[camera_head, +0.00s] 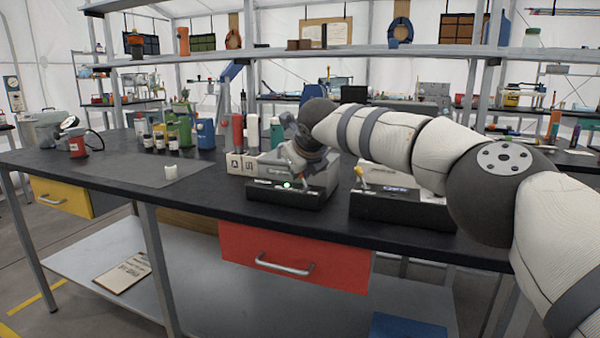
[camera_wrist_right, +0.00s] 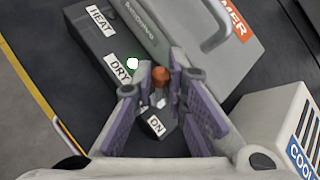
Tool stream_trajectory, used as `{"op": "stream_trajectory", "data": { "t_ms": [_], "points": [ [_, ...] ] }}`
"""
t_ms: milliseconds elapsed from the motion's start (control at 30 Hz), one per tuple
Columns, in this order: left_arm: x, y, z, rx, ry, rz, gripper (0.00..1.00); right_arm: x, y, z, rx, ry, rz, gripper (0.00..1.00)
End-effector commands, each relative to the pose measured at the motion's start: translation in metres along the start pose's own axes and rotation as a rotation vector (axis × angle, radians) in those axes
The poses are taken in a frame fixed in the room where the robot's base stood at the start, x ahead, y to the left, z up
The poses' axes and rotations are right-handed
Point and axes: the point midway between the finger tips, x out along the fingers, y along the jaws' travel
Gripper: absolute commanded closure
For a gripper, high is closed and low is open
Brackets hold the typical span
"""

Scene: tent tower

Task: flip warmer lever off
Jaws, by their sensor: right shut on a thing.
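The warmer (camera_head: 288,200) is a grey and black unit at the front of the dark bench. In the right wrist view its black panel (camera_wrist_right: 85,40) carries the labels HEAT, DRY and ON, with a lit white-green lamp by DRY. The lever (camera_wrist_right: 160,74) has an orange-brown tip and a metallic stem, and stands near the ON label (camera_wrist_right: 156,125). My right gripper (camera_wrist_right: 159,84) has its purple-padded fingers on both sides of the lever, shut on it. In the head view this gripper (camera_head: 297,160) is over the warmer and partly hides it. My left gripper is out of view.
A second unit (camera_head: 400,212) with a yellow-orange lever stands just right of the warmer; its COOL label (camera_wrist_right: 302,158) shows in the wrist view. Bottles (camera_head: 250,135) stand behind the warmer. A red drawer (camera_head: 290,262) lies below the bench edge.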

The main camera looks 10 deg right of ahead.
Motion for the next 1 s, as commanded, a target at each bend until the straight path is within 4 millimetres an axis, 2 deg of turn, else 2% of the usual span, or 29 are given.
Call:
{"op": "stream_trajectory", "data": {
  "t_ms": [333, 367, 400, 700, 867, 1000],
  "points": [
    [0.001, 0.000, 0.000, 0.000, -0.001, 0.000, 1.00, 0.003, 0.002, -0.004, -0.002, 0.011, 0.002, 1.00],
    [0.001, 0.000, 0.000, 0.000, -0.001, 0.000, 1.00, 0.003, 0.002, -0.004, -0.002, 0.011, 0.002, 0.82],
    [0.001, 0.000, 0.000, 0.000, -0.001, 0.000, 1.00, 0.003, 0.002, -0.004, -0.001, 0.011, 0.002, 0.79],
    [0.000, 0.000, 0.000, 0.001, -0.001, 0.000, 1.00, 0.000, 0.001, -0.002, -0.001, 0.006, 0.001, 0.79],
    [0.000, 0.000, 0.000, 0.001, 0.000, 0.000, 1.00, -0.018, -0.001, 0.000, -0.004, 0.003, 0.002, 0.79],
    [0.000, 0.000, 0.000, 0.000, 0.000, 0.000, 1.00, -0.050, 0.000, 0.000, -0.003, 0.002, 0.002, 0.79]
  ]
}}
